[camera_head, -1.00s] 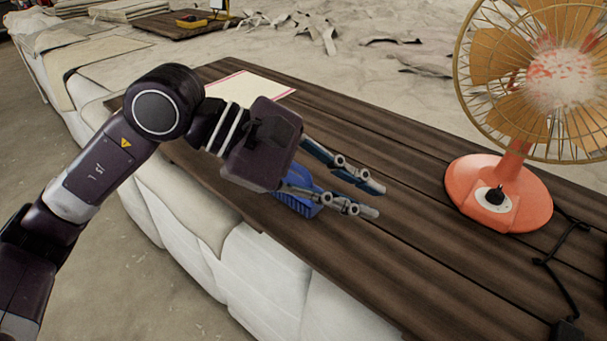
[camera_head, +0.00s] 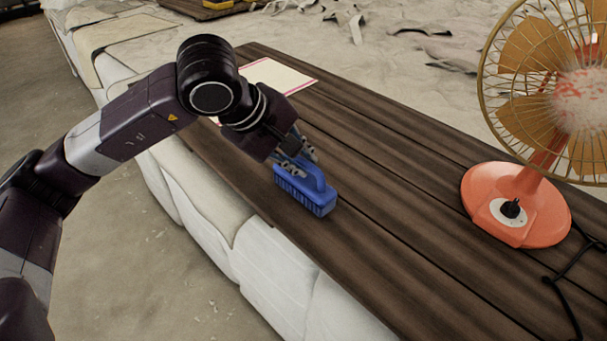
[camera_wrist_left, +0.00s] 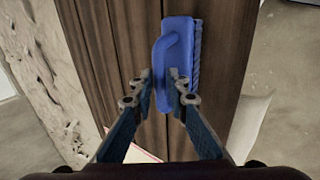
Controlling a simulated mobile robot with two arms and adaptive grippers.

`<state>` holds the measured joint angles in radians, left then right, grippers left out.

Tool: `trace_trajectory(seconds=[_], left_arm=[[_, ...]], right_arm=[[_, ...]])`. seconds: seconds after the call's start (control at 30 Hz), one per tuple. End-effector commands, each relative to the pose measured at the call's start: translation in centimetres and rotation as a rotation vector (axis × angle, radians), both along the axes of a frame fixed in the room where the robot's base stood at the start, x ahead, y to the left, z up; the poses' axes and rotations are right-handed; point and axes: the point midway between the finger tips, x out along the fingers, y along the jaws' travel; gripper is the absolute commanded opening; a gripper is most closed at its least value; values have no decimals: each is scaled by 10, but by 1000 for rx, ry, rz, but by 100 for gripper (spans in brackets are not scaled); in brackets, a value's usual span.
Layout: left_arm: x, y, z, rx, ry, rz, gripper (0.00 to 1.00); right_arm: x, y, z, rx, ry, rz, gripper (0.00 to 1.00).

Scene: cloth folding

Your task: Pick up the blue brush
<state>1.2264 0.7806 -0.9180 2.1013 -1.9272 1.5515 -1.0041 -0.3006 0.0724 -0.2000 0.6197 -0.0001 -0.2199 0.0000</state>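The blue brush (camera_head: 306,191) lies on the dark wooden table, its bristles down and its raised handle on top. My left gripper (camera_head: 303,164) points down at the brush's far end in the head view. In the left wrist view, the blue brush (camera_wrist_left: 180,45) is ahead of the fingers. The near end of its handle lies around the space between the left gripper's two fingertips (camera_wrist_left: 161,75). The fingers stand apart and look open; whether either touches the handle I cannot tell. My right gripper is in neither view.
An orange fan (camera_head: 517,205) stands on the table (camera_head: 400,190) at the right, with a black cable beside it. A pale red-edged sheet (camera_head: 275,73) lies at the table's far end. Light padded covers (camera_head: 205,210) run along the left side. The table between brush and fan is clear.

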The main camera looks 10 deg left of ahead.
Motion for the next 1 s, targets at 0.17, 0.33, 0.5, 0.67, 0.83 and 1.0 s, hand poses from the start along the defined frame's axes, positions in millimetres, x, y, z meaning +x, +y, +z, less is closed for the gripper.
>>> trace_trajectory(seconds=[0.17,0.33,0.5,0.67,0.83,1.0], left_arm=[[5,-4,-10,-1,1,-2,15],[5,-4,-10,0,0,-1,15],[5,-4,-10,-1,1,-2,0],[5,-4,-10,-2,0,-1,0],[5,-4,-9,-2,-1,-1,0],[5,-4,-9,-2,-1,-1,0]], right_arm=[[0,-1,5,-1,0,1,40],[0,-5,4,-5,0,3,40],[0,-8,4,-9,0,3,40],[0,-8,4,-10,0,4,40],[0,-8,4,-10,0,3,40],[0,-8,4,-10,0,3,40]])
